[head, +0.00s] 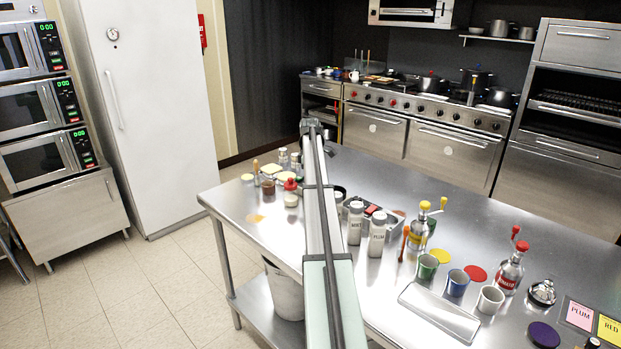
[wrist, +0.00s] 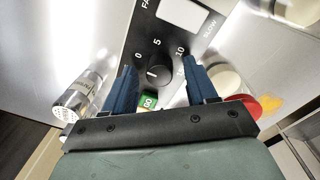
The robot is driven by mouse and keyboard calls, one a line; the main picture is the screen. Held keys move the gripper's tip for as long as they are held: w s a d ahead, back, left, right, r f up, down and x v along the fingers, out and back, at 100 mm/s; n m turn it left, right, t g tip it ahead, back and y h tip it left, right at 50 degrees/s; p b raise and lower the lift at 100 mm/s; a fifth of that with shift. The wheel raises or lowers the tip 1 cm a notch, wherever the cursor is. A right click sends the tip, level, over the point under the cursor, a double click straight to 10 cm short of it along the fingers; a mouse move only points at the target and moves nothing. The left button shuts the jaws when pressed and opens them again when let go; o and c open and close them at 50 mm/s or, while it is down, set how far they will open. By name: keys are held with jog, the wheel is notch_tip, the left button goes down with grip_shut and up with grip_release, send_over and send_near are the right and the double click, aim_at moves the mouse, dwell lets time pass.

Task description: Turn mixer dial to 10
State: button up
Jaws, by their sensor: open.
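The mixer dial (wrist: 153,76) is a round black knob with a short white line, on a dark panel marked 0, 5 and 10. The number its line points at is hard to tell. My gripper (wrist: 159,64) is open, with one blue finger on each side of the dial. I cannot tell whether either finger touches it. In the head view my gripper (head: 311,127) is at the far end of my arm, over the far left part of the steel table (head: 440,195). The dial cannot be made out there.
A green GO button (wrist: 149,102) is just below the dial. A metal-topped shaker (wrist: 78,97) stands at the left, and a red lid (wrist: 245,105) is at the right.

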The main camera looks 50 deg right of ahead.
jog(key=c, duration=1.1)
jog(key=shift+o, duration=0.2)
jog(key=shift+m, duration=0.3)
jog(key=m, duration=1.1)
jog(key=shift+w+m+g, duration=0.1)
jog(key=shift+m+g, duration=0.2)
jog(key=shift+m, duration=0.1)
jog(key=m, duration=1.1)
jog(key=shift+d+m+y, duration=0.1)
jog(key=shift+m+y, duration=0.2)
jog(key=shift+m, duration=0.1)
